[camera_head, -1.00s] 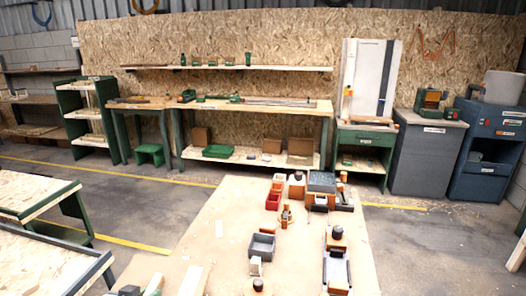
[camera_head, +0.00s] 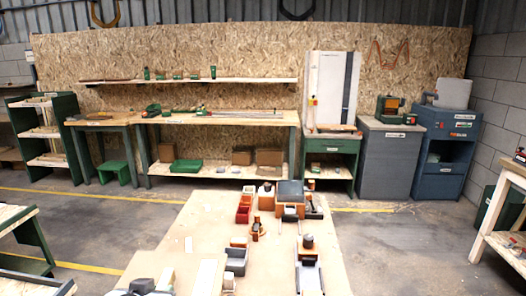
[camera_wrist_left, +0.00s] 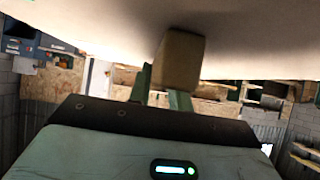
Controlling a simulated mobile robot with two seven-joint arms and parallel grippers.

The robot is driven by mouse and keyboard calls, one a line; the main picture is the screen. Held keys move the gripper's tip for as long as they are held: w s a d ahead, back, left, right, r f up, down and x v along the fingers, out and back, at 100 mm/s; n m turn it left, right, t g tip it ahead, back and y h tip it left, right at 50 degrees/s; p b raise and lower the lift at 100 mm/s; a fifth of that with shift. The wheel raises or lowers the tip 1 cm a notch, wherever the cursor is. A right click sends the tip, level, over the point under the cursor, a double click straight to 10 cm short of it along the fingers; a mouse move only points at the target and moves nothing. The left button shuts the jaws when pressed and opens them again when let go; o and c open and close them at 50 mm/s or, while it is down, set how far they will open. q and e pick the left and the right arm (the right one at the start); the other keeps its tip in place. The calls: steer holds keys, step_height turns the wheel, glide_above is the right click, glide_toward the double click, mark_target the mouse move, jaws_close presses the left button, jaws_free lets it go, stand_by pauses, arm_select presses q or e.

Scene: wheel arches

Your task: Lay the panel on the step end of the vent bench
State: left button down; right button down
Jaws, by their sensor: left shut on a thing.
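The pale panel (camera_wrist_left: 230,35) fills the top of the left wrist view, with a tan block (camera_wrist_left: 180,60) under it. My left gripper (camera_wrist_left: 165,88) is shut on this block, which looks like the panel's grip. In the head view the panel (camera_head: 207,274) shows low in the picture, partly cut off, with my left gripper (camera_head: 150,284) at its left. My right gripper is not in view. Against the back wall stand a long wooden-topped bench (camera_head: 225,117) and a shorter one (camera_head: 100,119) with a green step stool (camera_head: 114,172) below. Which is the vent bench I cannot tell.
A wooden table (camera_head: 185,222) with several small bins and blocks lies ahead. A grey cabinet (camera_head: 388,160) and blue cabinet (camera_head: 445,150) line the back. Open floor lies between.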

arm_select(q)
steer(key=shift+s+f, duration=0.2)
steer(key=shift+f, duration=0.15)
steer(key=s+f, duration=0.9)
steer(key=f, duration=0.1)
steer(key=shift+s+f, duration=0.3)
steer(key=shift+s, duration=0.1)
steer(key=shift+s, duration=0.15)
